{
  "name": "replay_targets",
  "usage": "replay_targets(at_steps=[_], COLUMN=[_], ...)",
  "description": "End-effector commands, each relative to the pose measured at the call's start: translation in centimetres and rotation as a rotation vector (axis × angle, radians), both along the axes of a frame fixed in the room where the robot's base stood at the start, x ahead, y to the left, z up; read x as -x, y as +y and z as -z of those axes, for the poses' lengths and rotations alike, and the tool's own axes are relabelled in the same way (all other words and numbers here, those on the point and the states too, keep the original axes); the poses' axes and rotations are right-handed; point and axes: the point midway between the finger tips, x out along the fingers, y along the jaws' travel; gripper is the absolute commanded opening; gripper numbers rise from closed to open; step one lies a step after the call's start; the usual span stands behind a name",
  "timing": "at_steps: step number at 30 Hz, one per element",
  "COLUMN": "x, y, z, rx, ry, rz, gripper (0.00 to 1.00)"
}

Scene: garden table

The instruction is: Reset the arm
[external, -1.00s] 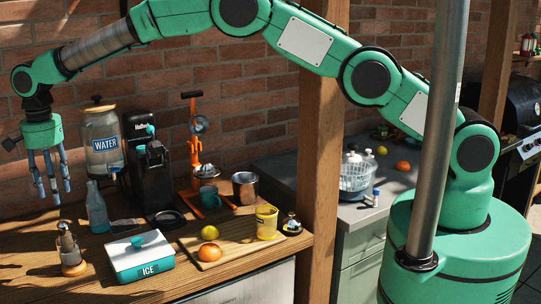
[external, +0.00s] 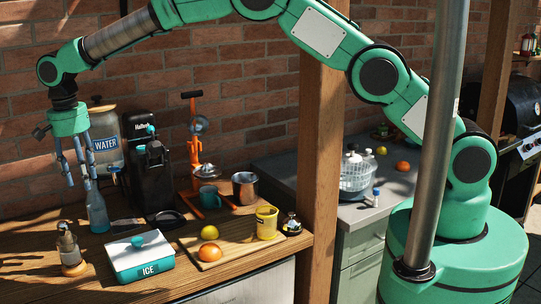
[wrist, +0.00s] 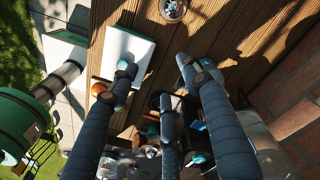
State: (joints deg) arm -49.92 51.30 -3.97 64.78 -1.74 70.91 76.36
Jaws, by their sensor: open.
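My gripper (external: 77,172) is open and empty. It hangs in the air over the left part of the wooden table, fingers pointing down, in front of the water dispenser (external: 106,146). In the external view its fingers come close to the neck of a blue bottle (external: 97,211); I cannot tell whether they touch. In the wrist view the three dark fingers (wrist: 166,100) are spread apart with nothing between them. My green arm arches from its base at the right across to the left.
The ice box (external: 141,265), a cutting board (external: 228,247) with an orange (external: 210,252) and a lemon (external: 209,232), a yellow cup (external: 266,222), a black coffee machine (external: 152,180) and an orange juicer (external: 196,150) crowd the table. A wooden post (external: 320,180) stands beside the arm.

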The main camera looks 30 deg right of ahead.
Motion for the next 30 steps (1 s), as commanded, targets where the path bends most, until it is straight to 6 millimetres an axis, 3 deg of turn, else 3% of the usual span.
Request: replay_targets(at_steps=[1,14,23,30], x=[-0.1,1.5,4.8,8.8], y=[-1.9,-17.6,-28.7,-37.3], z=[0.1,-1.3,-1.3,-0.7], rx=[0.012,0.112,0.173,0.213], ry=[0.004,0.065,0.128,0.189], rz=[-0.013,-0.166,-0.271,-0.354], gripper=[0.48,0.48,0.48,0.48])
